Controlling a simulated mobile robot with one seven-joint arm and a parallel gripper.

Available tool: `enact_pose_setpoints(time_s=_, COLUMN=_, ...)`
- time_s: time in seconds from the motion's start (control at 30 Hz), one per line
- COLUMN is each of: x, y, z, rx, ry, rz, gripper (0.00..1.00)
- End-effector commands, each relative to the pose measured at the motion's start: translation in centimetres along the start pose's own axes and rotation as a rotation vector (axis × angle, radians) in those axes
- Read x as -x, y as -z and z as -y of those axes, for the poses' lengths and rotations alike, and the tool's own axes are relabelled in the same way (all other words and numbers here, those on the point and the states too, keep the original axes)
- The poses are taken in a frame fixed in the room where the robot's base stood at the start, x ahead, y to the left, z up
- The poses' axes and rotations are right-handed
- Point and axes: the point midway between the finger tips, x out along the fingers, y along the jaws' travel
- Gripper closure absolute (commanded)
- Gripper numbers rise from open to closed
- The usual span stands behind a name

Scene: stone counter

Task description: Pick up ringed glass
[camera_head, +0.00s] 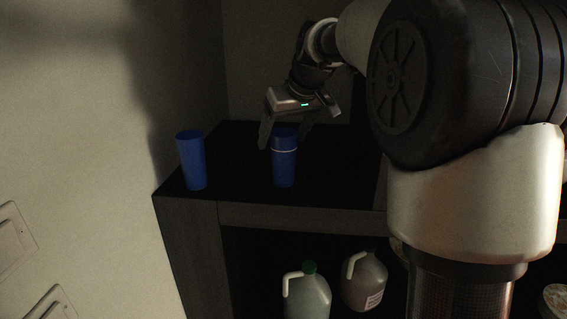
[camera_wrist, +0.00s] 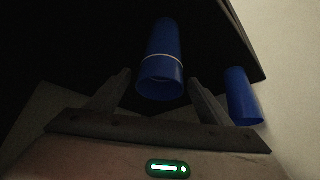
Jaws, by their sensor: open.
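The ringed glass (camera_head: 284,165) is a blue tumbler with a thin white ring near its top, upright on the dark counter. It also shows in the wrist view (camera_wrist: 161,65), between the two fingers and ahead of them. My gripper (camera_head: 284,138) is open, with its fingers pointing down just above and around the top of the ringed glass. In the wrist view my gripper (camera_wrist: 158,80) has one finger on each side of the glass, with a gap on both sides. Whether the fingers reach below the rim is hard to tell.
A plain blue glass (camera_head: 191,160) stands to the left, near the counter's left edge; it also shows at right in the wrist view (camera_wrist: 243,97). Two jugs (camera_head: 307,295) (camera_head: 363,281) stand on the shelf below. The dark counter (camera_head: 240,190) is bare between the glasses. Walls close the left and back.

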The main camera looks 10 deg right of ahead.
Motion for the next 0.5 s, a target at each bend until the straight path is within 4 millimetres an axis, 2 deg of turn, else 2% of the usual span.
enact_pose_setpoints(time_s=0.1, x=0.01, y=0.00, z=0.01, rx=0.000, ry=0.000, rz=0.000, gripper=0.27)
enact_pose_setpoints(time_s=0.5, x=0.05, y=0.00, z=-0.01, rx=0.000, ry=0.000, rz=0.000, gripper=0.93)
